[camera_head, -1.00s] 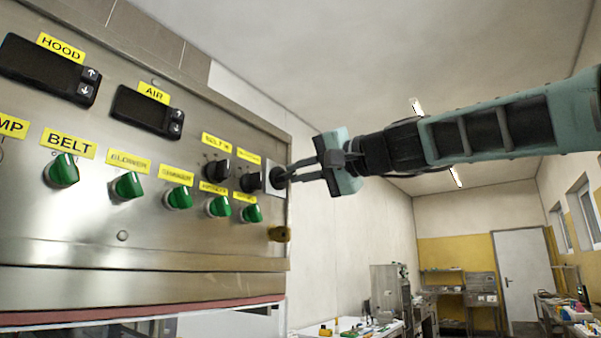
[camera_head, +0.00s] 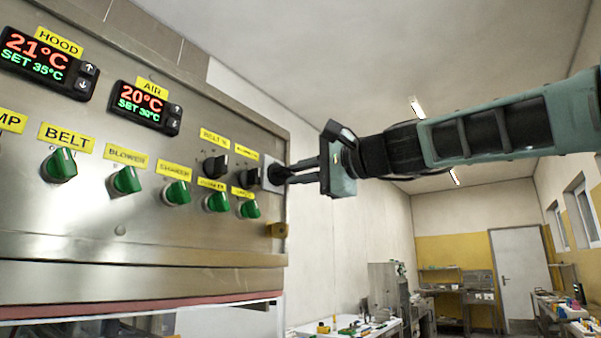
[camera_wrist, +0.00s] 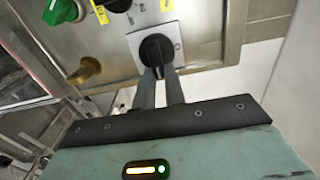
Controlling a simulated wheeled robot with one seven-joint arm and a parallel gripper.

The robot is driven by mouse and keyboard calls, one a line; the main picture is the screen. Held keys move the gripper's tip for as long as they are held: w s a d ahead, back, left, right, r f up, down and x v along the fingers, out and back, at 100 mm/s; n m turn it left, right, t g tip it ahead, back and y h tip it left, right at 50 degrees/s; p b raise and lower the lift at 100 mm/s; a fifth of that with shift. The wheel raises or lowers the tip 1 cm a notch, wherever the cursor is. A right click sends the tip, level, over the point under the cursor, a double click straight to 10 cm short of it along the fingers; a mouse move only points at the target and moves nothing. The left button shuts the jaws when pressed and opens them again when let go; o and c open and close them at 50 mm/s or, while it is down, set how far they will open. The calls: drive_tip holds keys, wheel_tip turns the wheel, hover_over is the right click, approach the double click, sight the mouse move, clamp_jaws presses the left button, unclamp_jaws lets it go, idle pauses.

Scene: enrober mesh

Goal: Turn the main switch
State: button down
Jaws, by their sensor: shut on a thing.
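The main switch (camera_wrist: 155,50) is a black rotary knob on a square pale plate at the right edge of the steel control panel (camera_head: 120,230). In the head view its plate (camera_head: 271,186) is partly hidden by my fingers. My gripper (camera_head: 284,173) reaches in from the right, its two dark fingers shut on the knob. In the wrist view the fingertips (camera_wrist: 160,74) meet the knob's lower part. The hood display (camera_head: 45,60) and the air display (camera_head: 146,107) are lit, reading 21°C and 20°C.
Several green knobs, such as the one under BELT (camera_head: 60,165), and black knobs (camera_head: 216,166) sit left of my gripper. A brass-coloured knob (camera_head: 277,230) is just below. Right of the panel is open room, with benches (camera_head: 350,326) farther back.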

drive_tip(key=shift+f, duration=0.1)
drive_tip(key=c, duration=1.5)
unclamp_jaws()
drive_tip(key=shift+o, duration=0.2)
drive_tip(key=b+v, duration=0.6)
drive_tip(key=v, duration=1.1)
drive_tip(key=shift+d, duration=0.2)
drive_tip(key=shift+s, duration=0.1)
